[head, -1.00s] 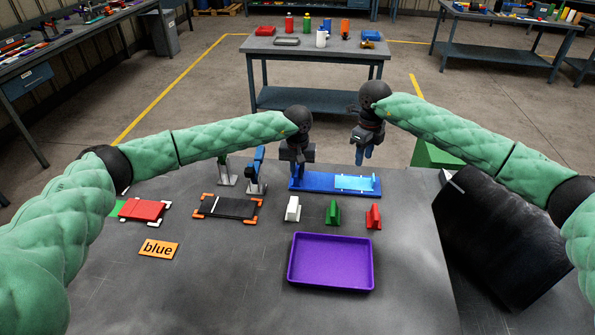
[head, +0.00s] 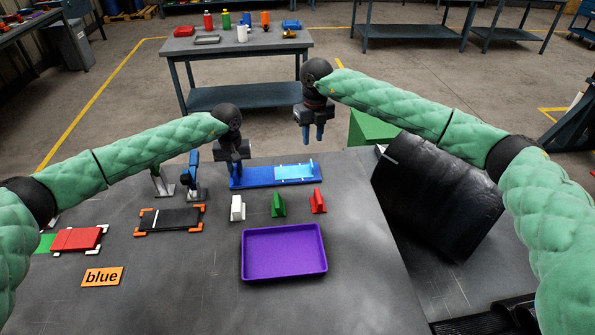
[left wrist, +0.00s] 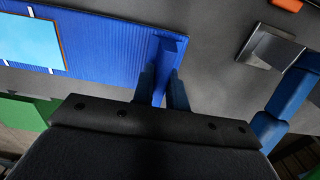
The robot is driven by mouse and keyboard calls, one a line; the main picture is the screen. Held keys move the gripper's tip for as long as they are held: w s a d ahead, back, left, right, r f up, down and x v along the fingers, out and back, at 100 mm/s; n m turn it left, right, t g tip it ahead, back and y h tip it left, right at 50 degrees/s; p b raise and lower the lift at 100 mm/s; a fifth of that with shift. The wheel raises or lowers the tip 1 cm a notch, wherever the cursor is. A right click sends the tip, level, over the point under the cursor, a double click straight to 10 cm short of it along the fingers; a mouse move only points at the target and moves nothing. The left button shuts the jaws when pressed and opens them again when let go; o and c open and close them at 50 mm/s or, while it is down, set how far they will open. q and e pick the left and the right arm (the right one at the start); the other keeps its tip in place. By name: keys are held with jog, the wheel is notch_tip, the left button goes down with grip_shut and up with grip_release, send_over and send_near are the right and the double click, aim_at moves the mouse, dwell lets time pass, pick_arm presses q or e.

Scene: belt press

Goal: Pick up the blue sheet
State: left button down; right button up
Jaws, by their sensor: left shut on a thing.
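The blue sheet (head: 255,177) is a long ribbed blue piece with a light blue patch (head: 294,172) toward its right. It lies on the grey table, with a small upright fin (head: 310,164) at its right end. The sheet also shows in the left wrist view (left wrist: 105,50). My left gripper (head: 235,179) is at the sheet's left end. In the left wrist view its fingers (left wrist: 163,80) are shut on the upright blue fin there. My right gripper (head: 312,139) hangs empty above the right end, its two fingers apart.
A purple tray (head: 284,272) is in front, with white (head: 237,208), green (head: 278,205) and red (head: 318,201) blocks behind it. A large black curved sheet (head: 435,200) stands right.

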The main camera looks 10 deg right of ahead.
aim_at(294, 168)
notch_tip(294, 168, down, 12)
jog(key=m, duration=0.3)
jog(key=shift+m, duration=0.4)
dwell(0.4)
jog(key=shift+c, duration=0.4)
grip_shut()
